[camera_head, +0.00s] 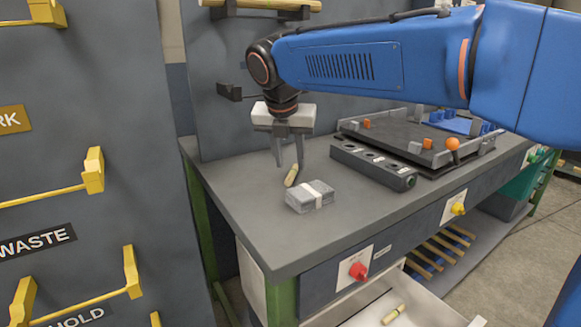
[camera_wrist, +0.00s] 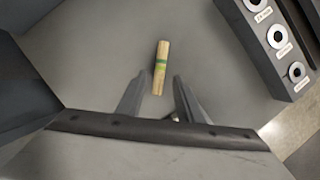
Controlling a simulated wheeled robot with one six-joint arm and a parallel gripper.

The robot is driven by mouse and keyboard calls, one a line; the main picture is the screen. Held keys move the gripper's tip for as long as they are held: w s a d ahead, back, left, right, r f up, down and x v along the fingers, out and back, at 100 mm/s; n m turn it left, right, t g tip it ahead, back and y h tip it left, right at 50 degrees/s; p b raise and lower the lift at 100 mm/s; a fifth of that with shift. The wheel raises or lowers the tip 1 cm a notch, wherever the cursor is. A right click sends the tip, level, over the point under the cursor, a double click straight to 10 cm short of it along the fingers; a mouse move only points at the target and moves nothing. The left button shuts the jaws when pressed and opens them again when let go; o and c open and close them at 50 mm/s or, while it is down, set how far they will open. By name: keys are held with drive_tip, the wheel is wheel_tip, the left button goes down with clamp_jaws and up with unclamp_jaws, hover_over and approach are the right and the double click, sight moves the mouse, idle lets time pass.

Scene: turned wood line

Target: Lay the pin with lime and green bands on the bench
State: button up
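A light wooden pin (camera_wrist: 161,70) with a green band and a paler lime band near its middle shows in the wrist view, ahead of my fingertips. In the head view the pin (camera_head: 291,178) is small, just below my fingertips, and appears to lie on the grey bench (camera_head: 240,205). Its bands are too small to make out there. My gripper (camera_head: 288,167) points down over the bench. In the wrist view its two fingers (camera_wrist: 157,85) are apart, with a gap on both sides of the pin's near end.
A grey block with a pale band (camera_head: 310,196) sits close to the pin. A dark block with round sockets (camera_head: 373,166) and a black fixture tray (camera_head: 410,140) stand to the right. Another pin (camera_head: 393,314) lies in the open drawer below. The bench's front left is clear.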

drive_tip(key=v, duration=0.8)
drive_tip(key=shift+r, duration=0.2)
drive_tip(key=shift+s, duration=0.15)
